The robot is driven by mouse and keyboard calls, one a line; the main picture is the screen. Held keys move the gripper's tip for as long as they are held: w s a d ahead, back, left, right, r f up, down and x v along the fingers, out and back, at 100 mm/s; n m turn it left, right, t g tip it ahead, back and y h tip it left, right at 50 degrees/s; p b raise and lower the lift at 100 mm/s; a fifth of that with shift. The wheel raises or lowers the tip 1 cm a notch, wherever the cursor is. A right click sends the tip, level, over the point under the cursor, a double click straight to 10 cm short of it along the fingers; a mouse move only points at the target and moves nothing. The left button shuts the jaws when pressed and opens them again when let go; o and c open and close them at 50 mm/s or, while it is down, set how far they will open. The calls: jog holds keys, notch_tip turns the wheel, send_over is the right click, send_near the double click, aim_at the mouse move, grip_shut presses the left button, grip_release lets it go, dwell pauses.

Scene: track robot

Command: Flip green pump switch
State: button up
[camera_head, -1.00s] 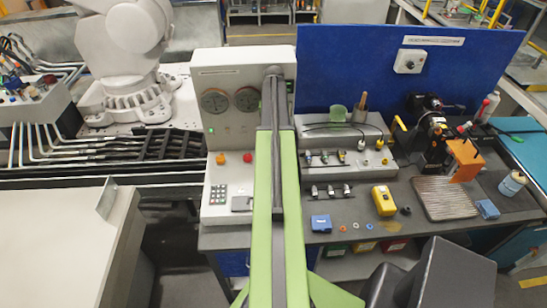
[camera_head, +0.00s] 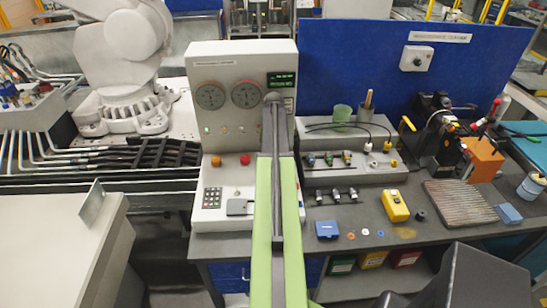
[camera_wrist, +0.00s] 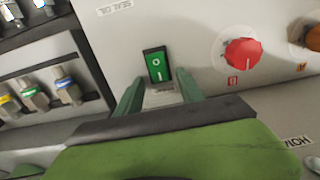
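The green pump switch (camera_wrist: 157,65) is a rocker in a black frame, marked O and I, on a pale panel in the wrist view. A small label below it is partly hidden. My gripper (camera_wrist: 160,77) is open and empty. Its two green fingers stand apart on the near side of the switch, one toward each side. I cannot tell whether either finger touches the panel. In the head view my arm covers part of the pale control panel (camera_head: 230,65), and I cannot see the switch there.
A red knob (camera_wrist: 243,52) sits right of the switch, with an orange knob (camera_wrist: 314,37) beyond it. Several metal connectors (camera_wrist: 66,85) lie to the left. In the head view, a yellow box (camera_head: 396,206) and a blue box (camera_head: 327,229) stand on the bench.

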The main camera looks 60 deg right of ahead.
grip_shut()
jog(key=shift+a, duration=0.1)
jog(key=shift+s+a+r+t+h, duration=0.1)
jog(key=shift+s+a+t+h, duration=0.25)
jog(key=shift+h, duration=0.35)
jog(key=shift+a+t+h+b, duration=0.15)
jog(key=shift+t+h+b, duration=0.3)
jog(key=shift+t+h, duration=0.15)
jog(key=shift+r+t+h+b, duration=0.15)
jog(key=shift+t+h+b, duration=0.2)
jog(key=shift+h, duration=0.25)
jog(key=shift+o, duration=0.2)
grip_release()
